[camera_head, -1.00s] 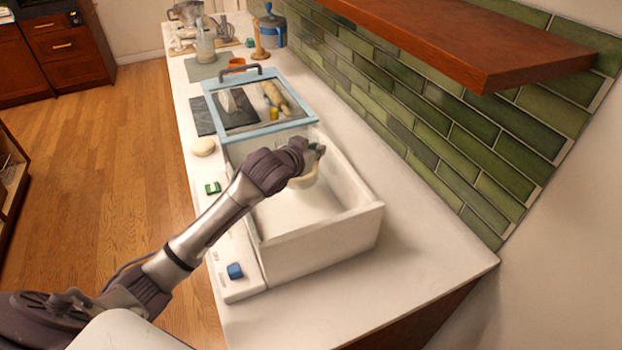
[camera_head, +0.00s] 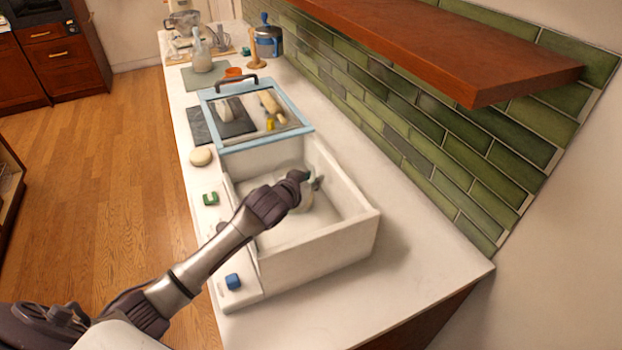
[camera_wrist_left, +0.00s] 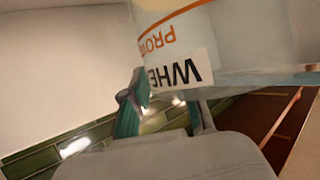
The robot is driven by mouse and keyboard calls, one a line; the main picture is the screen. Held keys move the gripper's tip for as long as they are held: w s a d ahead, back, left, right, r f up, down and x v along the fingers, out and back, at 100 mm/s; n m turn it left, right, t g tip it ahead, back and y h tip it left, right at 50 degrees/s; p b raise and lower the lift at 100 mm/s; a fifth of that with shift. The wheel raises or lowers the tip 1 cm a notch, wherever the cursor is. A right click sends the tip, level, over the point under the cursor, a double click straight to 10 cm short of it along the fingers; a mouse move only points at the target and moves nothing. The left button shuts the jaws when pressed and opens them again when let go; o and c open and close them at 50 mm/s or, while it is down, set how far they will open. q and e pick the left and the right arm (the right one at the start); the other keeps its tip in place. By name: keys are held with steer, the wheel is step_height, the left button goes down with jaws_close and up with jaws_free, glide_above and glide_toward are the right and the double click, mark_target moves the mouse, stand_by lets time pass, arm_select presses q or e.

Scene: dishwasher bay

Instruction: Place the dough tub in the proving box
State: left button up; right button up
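The proving box (camera_head: 318,248) is a white open-topped bin on the counter, with a blue-framed glass lid (camera_head: 212,98) toward its far end. My left gripper (camera_head: 306,183) reaches down inside the box. The dough tub (camera_head: 303,201), pale and partly hidden behind the gripper, is at the fingers inside the box walls. Whether the tub's base touches the box floor is hidden. My right gripper is not in view.
A control strip with a blue knob (camera_head: 233,282) and a green switch (camera_head: 210,199) runs along the box's left side. A dough ball (camera_head: 201,156) lies on the counter nearby. A wooden shelf (camera_head: 450,50) overhangs on the right. Counter right of the box is clear.

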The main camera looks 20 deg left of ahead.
arm_select(q)
steer(key=shift+r, duration=0.1)
steer(key=shift+s, duration=0.25)
steer(key=b+v, duration=0.1)
steer(key=v, duration=0.6)
steer(key=shift+r+b, duration=0.1)
steer(key=shift+b, duration=0.2)
stand_by(0.9)
